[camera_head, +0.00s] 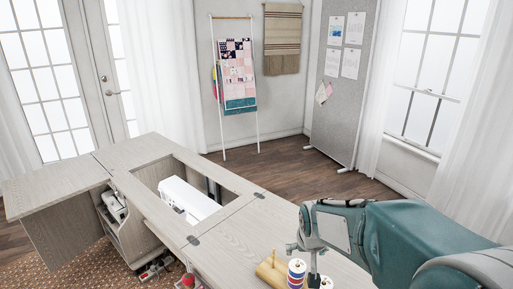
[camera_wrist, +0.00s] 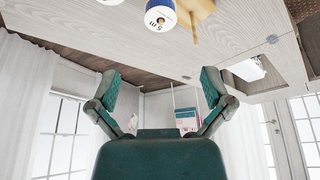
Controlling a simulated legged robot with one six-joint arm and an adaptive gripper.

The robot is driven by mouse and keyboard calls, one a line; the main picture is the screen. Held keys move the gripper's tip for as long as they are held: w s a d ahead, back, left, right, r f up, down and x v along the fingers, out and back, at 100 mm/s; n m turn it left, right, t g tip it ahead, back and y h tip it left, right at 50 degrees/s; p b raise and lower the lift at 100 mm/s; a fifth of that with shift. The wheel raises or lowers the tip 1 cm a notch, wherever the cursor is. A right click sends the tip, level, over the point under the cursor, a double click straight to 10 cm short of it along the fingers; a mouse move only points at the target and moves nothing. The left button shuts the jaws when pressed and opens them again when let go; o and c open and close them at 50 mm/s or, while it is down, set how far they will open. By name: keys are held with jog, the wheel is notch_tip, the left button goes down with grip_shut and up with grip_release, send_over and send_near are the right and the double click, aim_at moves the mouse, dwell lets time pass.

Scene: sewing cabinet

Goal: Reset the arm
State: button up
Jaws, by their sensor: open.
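My gripper (camera_wrist: 160,90) is open and empty in the wrist view, its two green padded fingers spread apart with nothing between them. The wrist picture is upside down, with the cabinet top along its upper edge. In the head view my teal arm comes in from the right, its end over the near right part of the sewing cabinet (camera_head: 240,222). The fingers cannot be made out clearly there.
Thread spools (camera_head: 296,268) and a wooden holder (camera_head: 270,274) stand close by my arm's end; a spool also shows in the wrist view (camera_wrist: 160,17). A white sewing machine (camera_head: 188,200) sits in the cabinet opening. A pinboard (camera_head: 340,100) and quilt ladder (camera_head: 237,75) stand behind.

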jog(key=s+r, duration=0.5)
jog(key=s, duration=0.6)
jog(key=s+r+t, duration=0.1)
jog(key=s+r, duration=0.3)
jog(key=s, duration=0.6)
jog(key=shift+s+r+n, duration=0.35)
jog(key=shift+n, duration=0.05)
jog(key=shift+d, duration=0.1)
